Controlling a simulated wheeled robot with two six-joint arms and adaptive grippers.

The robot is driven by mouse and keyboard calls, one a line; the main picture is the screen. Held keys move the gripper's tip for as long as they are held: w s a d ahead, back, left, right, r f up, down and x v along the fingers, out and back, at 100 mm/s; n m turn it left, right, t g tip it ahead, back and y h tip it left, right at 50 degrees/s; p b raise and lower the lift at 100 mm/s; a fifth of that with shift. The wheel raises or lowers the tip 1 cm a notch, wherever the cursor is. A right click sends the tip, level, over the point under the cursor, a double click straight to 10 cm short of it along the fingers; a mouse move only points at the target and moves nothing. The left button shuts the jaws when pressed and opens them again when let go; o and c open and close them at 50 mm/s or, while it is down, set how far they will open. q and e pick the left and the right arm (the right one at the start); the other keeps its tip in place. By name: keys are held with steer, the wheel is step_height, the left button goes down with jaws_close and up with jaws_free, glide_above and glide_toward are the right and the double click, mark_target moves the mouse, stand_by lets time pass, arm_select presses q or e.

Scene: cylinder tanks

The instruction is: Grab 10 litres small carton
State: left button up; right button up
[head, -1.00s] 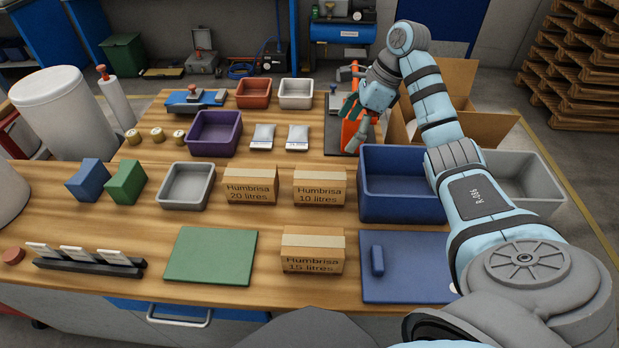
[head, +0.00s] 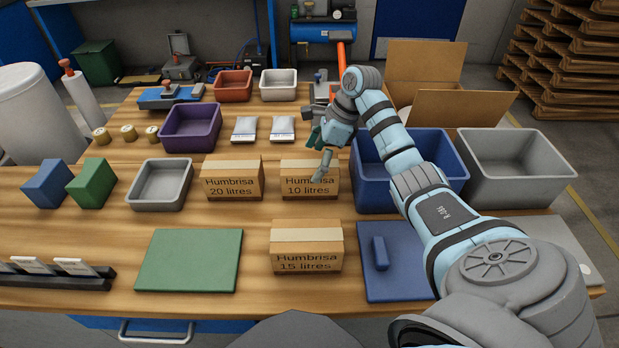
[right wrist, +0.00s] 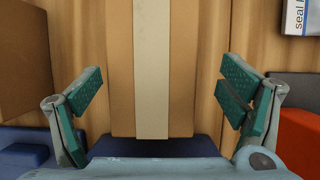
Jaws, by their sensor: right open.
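The small brown carton marked "Humbrisa 10 litres" (head: 296,187) stands upright on the wooden table, between the 20 litres carton (head: 233,190) and the blue bin. My right gripper (head: 320,152) is just above its top right part and hides some of its top. In the right wrist view a carton with a pale tape stripe (right wrist: 181,62) lies between the two spread, teal-padded fingers of my right gripper (right wrist: 166,92). There is a gap on both sides. The gripper is open and empty. My left gripper is not in view.
The 15 litres carton (head: 305,262) stands nearer, beside a green mat (head: 190,262) and a blue board (head: 398,278). A blue bin (head: 372,195) is close on the right, with a grey bin (head: 520,190) beyond. White packets (head: 283,127) lie behind the 10 litres carton.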

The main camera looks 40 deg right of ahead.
mark_target(305, 178)
steer(key=x, duration=0.2)
steer(key=a+x, duration=0.1)
steer(key=x, duration=0.2)
steer(key=shift+s+a+b, duration=0.1)
steer(key=shift+b, duration=0.2)
steer(key=shift+f, duration=0.2)
steer(key=shift+f, duration=0.25)
steer(key=shift+c, duration=0.6)
steer(key=c, duration=1.3)
